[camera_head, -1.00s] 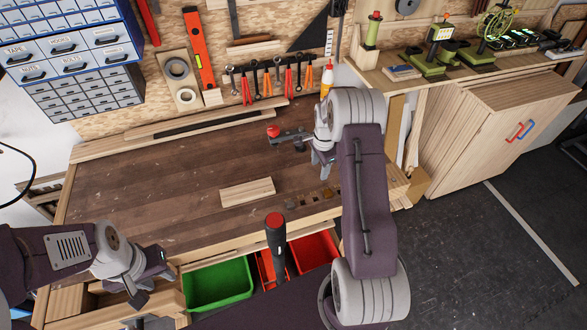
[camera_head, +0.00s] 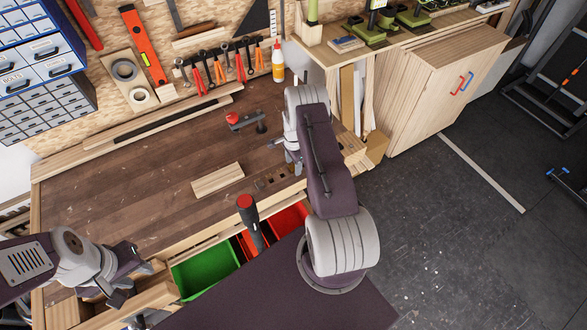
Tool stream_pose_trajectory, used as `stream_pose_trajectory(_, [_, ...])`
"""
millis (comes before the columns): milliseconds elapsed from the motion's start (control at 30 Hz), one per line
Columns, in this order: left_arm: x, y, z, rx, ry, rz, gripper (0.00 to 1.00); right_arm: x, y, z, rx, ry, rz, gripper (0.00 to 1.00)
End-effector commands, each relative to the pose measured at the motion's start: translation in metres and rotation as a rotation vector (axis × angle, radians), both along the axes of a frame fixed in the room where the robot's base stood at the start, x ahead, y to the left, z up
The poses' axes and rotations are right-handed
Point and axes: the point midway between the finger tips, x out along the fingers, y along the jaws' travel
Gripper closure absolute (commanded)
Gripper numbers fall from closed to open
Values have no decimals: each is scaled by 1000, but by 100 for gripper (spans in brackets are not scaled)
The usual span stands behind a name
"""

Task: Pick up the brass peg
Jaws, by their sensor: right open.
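Several small dark and brownish round or square spots (camera_head: 270,181) sit in a row near the bench's front right edge. The brass peg may be among them, but they are too small to tell pegs from holes. My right gripper (camera_head: 293,160) is open above the right part of the bench, just right of and behind this row. Its fingers are partly hidden by my own arm. My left gripper (camera_head: 120,292) is at the front left, over the open drawers, well away from the row. Its jaws are too unclear to read.
A pale wooden block (camera_head: 217,181) lies left of the row. A dark clamp-like tool with a red knob (camera_head: 245,121) lies behind. A green bin (camera_head: 205,271) and red bins (camera_head: 288,220) sit in the open drawer. A glue bottle (camera_head: 278,62) stands at the back. The bench's left half is clear.

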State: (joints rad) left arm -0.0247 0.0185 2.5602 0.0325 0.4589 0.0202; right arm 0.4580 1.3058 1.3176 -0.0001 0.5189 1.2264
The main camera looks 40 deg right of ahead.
Motion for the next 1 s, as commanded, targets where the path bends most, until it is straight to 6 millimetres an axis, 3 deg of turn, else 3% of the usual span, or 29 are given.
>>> stream_pose_trajectory(100, [0, 0, 4, 0, 0, 0, 64, 0, 0, -12, 0, 1, 0, 47])
stream_pose_trajectory(333, [0, 0, 3, 0, 0, 0, 64, 0, 0, -15, -1, -1, 0, 47])
stream_pose_trajectory(367, [0, 0, 3, 0, 0, 0, 64, 0, 0, -15, -1, -1, 0, 53])
stream_pose_trajectory(533, [0, 0, 3, 0, 0, 0, 64, 0, 0, -15, 0, -1, 0, 100])
stream_pose_trajectory(833, [0, 0, 7, 0, 0, 0, 64, 0, -1, -9, -1, -1, 1, 100])
stream_pose_trajectory(1000, [0, 0, 33, 0, 0, 0, 64, 1, -7, 32, -2, -4, 6, 100])
